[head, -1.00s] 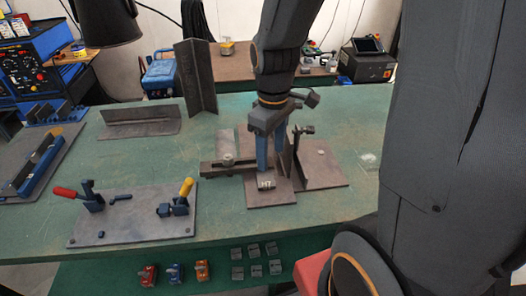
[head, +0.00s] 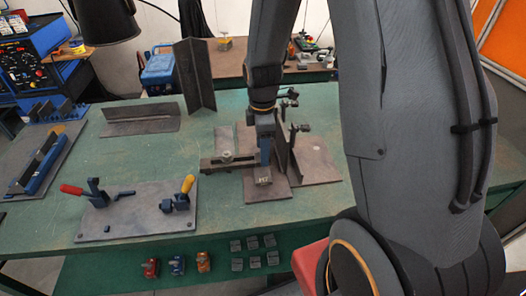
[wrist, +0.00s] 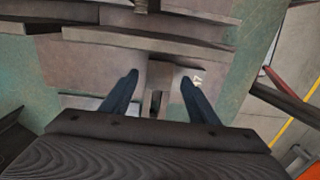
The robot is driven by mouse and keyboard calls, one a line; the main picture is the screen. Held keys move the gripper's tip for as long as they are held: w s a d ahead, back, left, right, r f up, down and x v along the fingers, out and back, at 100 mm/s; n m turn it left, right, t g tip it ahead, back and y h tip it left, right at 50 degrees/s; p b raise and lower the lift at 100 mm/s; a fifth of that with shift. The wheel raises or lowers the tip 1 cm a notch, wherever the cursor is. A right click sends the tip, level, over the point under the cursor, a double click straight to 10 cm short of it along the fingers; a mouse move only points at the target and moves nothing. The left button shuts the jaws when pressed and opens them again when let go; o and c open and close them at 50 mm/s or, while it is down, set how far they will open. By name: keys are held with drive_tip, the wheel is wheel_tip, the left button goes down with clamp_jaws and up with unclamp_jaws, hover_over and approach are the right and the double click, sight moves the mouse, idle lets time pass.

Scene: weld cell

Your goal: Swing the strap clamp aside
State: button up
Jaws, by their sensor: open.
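The strap clamp (head: 228,161) is a dark flat bar with a round nut on top, lying left to right on its mount on the green table. Its right end reaches a steel plate carrying a block marked H7 (head: 264,181). My gripper (head: 265,162) is low over this plate at the bar's right end. In the wrist view my gripper (wrist: 158,88) is open, with its two blue fingers apart. A narrow dark piece, seemingly the strap's end (wrist: 155,100), lies between them. I cannot tell whether either finger touches it.
Upright plates (head: 282,150) and a small clamp (head: 298,130) stand close right of my gripper. A fixture board (head: 138,212) with red- and yellow-handled toggle clamps lies at the front left. An angle piece (head: 195,78) stands behind. The table between is clear.

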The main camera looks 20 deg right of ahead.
drive_tip(key=shift+f, duration=0.95)
clamp_jaws()
